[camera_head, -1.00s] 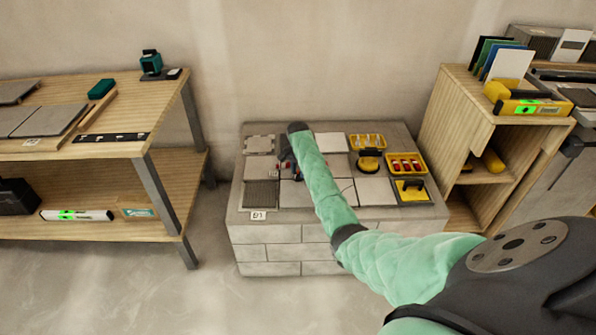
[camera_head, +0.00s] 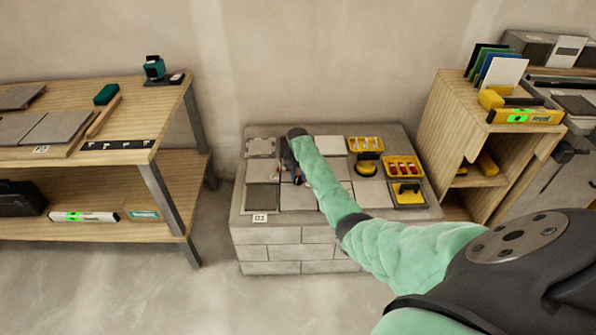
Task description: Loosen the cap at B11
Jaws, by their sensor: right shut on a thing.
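The tiled block (camera_head: 299,235) stands in the middle, with several grey tiles (camera_head: 298,198) laid on top. My right arm, in a green sleeve, reaches over it from the lower right. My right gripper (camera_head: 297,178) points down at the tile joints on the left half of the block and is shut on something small. That thing, probably a cap, is too small and too covered by the gripper to make out. A small red spot shows beside the gripper. I cannot read which cap stands at B11. My left gripper is not in view.
Yellow trays with red and pale pieces (camera_head: 404,167) and a yellow-handled tool (camera_head: 407,192) lie on the block's right side. A wooden shelf with tiles (camera_head: 48,127) stands left, and a wooden cabinet (camera_head: 455,120) stands right. A small label (camera_head: 260,218) sits at the block's front edge.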

